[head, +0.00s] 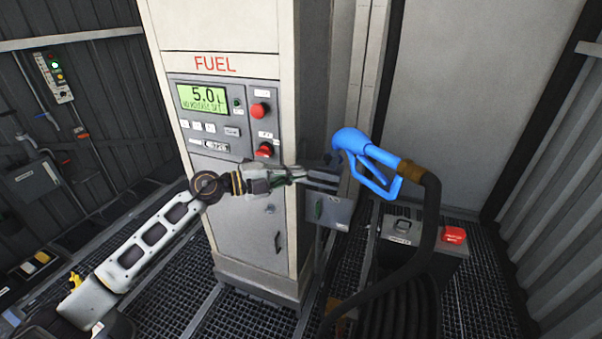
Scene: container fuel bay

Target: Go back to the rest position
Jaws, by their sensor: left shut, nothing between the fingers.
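My left gripper (318,178) is shut and empty. It hangs in front of the fuel pump (250,235), near its right edge and beside the nozzle's spout end. My left arm reaches in from the lower left. The blue fuel nozzle (368,158) is at the pump's right side, its spout end towards a grey bracket (330,208). I cannot tell whether the gripper touches the nozzle or how the spout is seated. My right gripper is not in view.
A black hose (428,230) runs from the nozzle down to coils near the floor. A grey box with a red button (454,235) stands at right. The pump display (203,99) reads 5.0. A switch panel (54,77) is on the left wall. Grated floor (180,300) lies around the pump.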

